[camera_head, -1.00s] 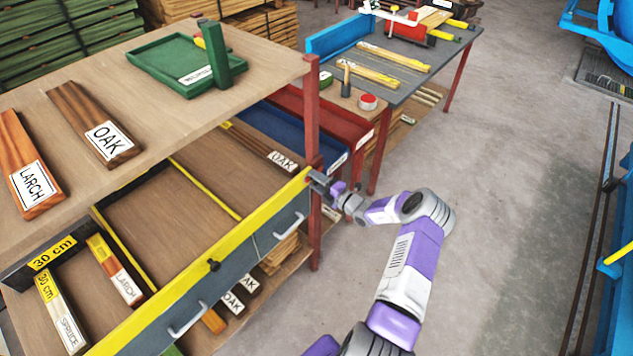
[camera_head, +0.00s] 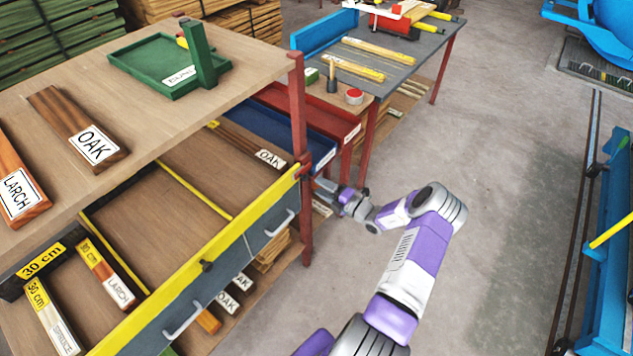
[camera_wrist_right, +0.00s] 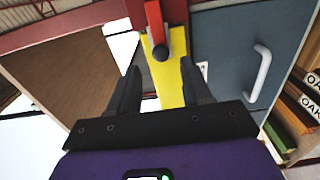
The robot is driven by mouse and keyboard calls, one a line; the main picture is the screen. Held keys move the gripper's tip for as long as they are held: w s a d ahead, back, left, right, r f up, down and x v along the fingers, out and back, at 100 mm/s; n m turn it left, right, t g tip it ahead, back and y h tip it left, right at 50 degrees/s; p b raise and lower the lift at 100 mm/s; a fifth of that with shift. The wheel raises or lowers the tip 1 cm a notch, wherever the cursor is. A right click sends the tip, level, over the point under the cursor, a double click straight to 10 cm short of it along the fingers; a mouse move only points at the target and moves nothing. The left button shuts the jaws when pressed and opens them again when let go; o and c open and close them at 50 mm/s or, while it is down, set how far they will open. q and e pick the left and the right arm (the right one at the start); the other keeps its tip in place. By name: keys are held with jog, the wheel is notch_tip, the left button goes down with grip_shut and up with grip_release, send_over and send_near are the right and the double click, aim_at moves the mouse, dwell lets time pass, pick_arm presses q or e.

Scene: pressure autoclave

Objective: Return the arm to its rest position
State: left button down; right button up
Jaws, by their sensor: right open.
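My right arm (camera_head: 410,262) comes in from the bottom of the head view, purple and white. Its gripper (camera_head: 318,186) is beside the red corner post at the right end of the rack's yellow-edged drawer. In the right wrist view the two dark fingers (camera_wrist_right: 160,90) stand apart, with nothing held between them. Beyond them are a yellow strip (camera_wrist_right: 163,75) and a red lever with a dark knob (camera_wrist_right: 158,40). I cannot tell whether the fingers touch the post. My left gripper is not in view.
The rack's red post (camera_head: 300,130) and grey drawer front (camera_head: 235,262) stand close to the gripper. A grey workbench (camera_head: 400,60) with yellow-tipped strips is behind. Blue machinery (camera_head: 607,260) is at the right. The floor (camera_head: 500,200) between is clear.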

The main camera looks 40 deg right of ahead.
jog(key=a+f+n+g+y, duration=0.3)
jog(key=a+n+g, duration=0.15)
jog(key=a, duration=0.55)
jog(key=a+f+n+g+y, duration=0.35)
jog(key=a+n, duration=0.25)
jog(key=a, duration=0.3)
jog(key=s+a+f+m+g+h, duration=0.2)
jog(key=s+a+m, duration=0.8)
jog(key=m, duration=0.6)
jog(key=s+a+f+m+g+h+b, duration=0.1)
jog(key=s+a+f+m+g+h, duration=0.2)
jog(key=m, duration=1.4)
jog(key=s+a+f+g, duration=0.1)
jog(key=s+a+g, duration=0.3)
jog(key=s+a, duration=0.2)
jog(key=shift+s+a+f, duration=0.35)
jog(key=shift+s+a, duration=0.05)
jog(key=shift+a, duration=0.75)
